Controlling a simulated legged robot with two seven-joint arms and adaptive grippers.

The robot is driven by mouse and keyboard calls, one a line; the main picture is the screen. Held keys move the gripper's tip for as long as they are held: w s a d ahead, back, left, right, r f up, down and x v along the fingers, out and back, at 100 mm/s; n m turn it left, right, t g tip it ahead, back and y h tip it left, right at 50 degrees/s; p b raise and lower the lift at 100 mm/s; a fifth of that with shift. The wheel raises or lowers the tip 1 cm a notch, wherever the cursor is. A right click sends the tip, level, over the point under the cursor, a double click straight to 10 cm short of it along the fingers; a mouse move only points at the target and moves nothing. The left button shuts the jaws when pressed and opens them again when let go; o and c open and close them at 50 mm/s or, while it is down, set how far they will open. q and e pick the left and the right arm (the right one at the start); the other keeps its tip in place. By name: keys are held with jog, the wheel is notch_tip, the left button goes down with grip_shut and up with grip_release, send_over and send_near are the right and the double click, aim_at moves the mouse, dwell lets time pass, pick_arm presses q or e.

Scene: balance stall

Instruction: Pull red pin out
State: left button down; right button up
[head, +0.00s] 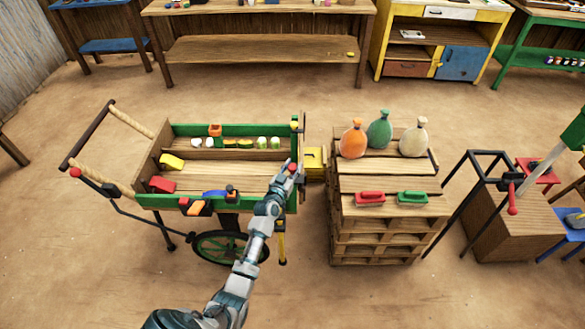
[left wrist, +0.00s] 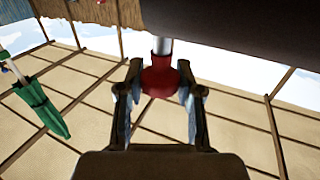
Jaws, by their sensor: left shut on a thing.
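The red pin (head: 292,167) is at the right end of the wooden cart (head: 222,168), by its corner. In the left wrist view the red pin's flared head (left wrist: 160,78) sits between my fingers, and its grey shaft runs up toward a dark brown part. My left gripper (head: 286,172) is shut on the red pin, at the cart's right edge; it also shows in the left wrist view (left wrist: 159,88). Where the shaft ends is hidden. My right gripper is not in view.
A pallet stack (head: 375,232) right of the cart holds red (head: 370,198) and green (head: 412,197) brushes and several sacks. The cart holds small blocks and cups. A workbench (head: 260,50) stands at the back. Sandy floor between is open.

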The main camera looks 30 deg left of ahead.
pick_arm(q)
jog(key=shift+a+r, duration=0.1)
jog(key=shift+r, duration=0.3)
jog(key=c, duration=0.7)
grip_release()
jog(key=shift+f, duration=0.1)
jog(key=shift+s+f, duration=0.1)
jog(key=shift+s, duration=0.2)
jog(key=s, duration=0.3)
jog(key=s+d, duration=0.1)
jog(key=s, duration=0.3)
jog(key=s+d, duration=0.1)
jog(key=s, duration=0.3)
jog(key=shift+s, duration=0.15)
